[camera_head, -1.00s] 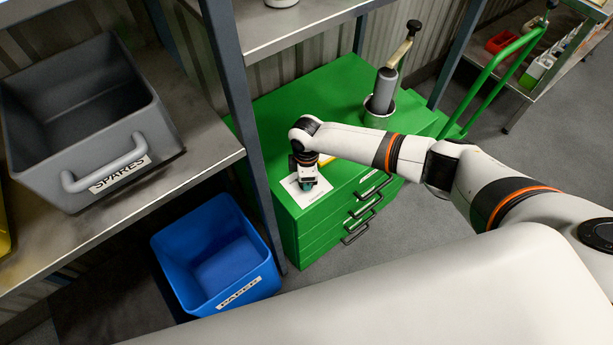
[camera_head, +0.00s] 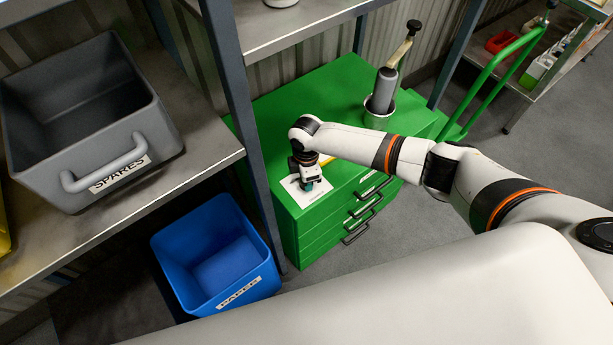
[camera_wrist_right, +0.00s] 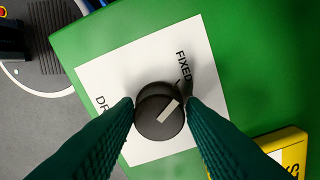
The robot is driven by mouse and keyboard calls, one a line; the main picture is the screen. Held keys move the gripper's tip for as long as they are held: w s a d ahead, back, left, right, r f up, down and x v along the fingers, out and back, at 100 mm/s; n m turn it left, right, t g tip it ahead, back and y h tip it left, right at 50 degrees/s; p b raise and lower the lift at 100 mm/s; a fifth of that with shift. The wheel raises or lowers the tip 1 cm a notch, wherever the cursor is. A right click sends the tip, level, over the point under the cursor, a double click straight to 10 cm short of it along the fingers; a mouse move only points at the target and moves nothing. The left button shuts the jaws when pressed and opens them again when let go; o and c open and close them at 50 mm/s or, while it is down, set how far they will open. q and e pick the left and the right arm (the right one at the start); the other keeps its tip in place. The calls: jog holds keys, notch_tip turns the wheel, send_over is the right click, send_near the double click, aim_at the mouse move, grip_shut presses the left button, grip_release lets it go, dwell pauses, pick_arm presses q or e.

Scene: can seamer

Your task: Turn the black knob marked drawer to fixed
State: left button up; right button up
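The black knob (camera_wrist_right: 159,114) stands on a white label plate (camera_wrist_right: 110,70) on top of the green drawer cabinet (camera_head: 330,93). Another word starting "DR" (camera_wrist_right: 103,104) is partly hidden by a finger. My right gripper (camera_wrist_right: 160,106) has its teal fingers on either side of the knob, seemingly touching it. In the head view my right gripper (camera_head: 308,185) points down at the plate (camera_head: 291,190) and hides the knob. My left gripper is out of view.
A yellow item (camera_wrist_right: 284,150) lies beside the plate. A metal container (camera_head: 378,120) with a grey cylinder stands further back on the cabinet. A shelf post (camera_head: 243,120) rises close to the cabinet's left. A blue paper bin (camera_head: 216,258) and a grey spares bin (camera_head: 95,120) are at left.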

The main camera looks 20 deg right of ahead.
jog(key=shift+o, duration=1.3)
notch_tip(320, 180, up, 12)
jog(key=shift+s, duration=0.1)
